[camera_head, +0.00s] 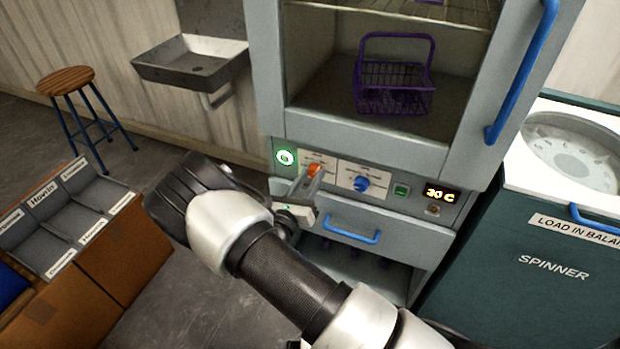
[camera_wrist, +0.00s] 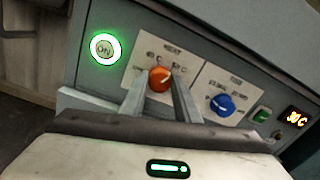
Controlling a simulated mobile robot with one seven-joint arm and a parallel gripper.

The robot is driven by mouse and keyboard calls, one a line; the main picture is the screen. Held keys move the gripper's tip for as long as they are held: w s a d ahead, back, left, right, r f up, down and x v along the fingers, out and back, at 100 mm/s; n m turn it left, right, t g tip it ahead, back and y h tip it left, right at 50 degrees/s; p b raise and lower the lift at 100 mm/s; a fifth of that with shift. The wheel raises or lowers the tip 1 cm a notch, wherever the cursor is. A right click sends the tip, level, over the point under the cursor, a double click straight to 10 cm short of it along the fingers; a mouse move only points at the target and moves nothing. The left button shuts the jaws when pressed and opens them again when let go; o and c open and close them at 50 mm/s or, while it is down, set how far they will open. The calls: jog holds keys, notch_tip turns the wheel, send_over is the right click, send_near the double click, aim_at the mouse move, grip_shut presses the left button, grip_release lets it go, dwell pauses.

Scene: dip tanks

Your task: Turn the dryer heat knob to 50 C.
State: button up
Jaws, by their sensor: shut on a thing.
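The orange heat knob (camera_head: 314,170) is on the dryer's front panel, left of a blue knob. In the wrist view the orange knob (camera_wrist: 160,79) sits on a white label with a heading that looks like HEAT, and its pale pointer mark tilts up to the right. My gripper (camera_head: 309,181) reaches the panel from below. In the wrist view my gripper (camera_wrist: 160,88) has its two fingers on either side of the orange knob, shut on it. The orange lit display (camera_head: 441,194) reads 30 C. The lower part of the knob is partly hidden by the fingers.
A green-lit ON button (camera_head: 285,157) is left of the knob. The blue knob (camera_head: 361,184) and a green switch (camera_head: 401,190) are to its right. A drawer with a blue handle (camera_head: 353,231) is below. A purple basket (camera_head: 394,83) stands in the dryer above. The spinner (camera_head: 553,267) is at right.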

dwell(0.4)
jog(key=o, duration=1.1)
jog(key=shift+c, duration=0.2)
jog(key=shift+s, duration=0.1)
jog(key=p+v, duration=0.1)
jog(key=v, duration=1.6)
jog(key=shift+s+p, duration=0.15)
jog(key=shift+p, duration=0.15)
jog(key=shift+a, duration=0.1)
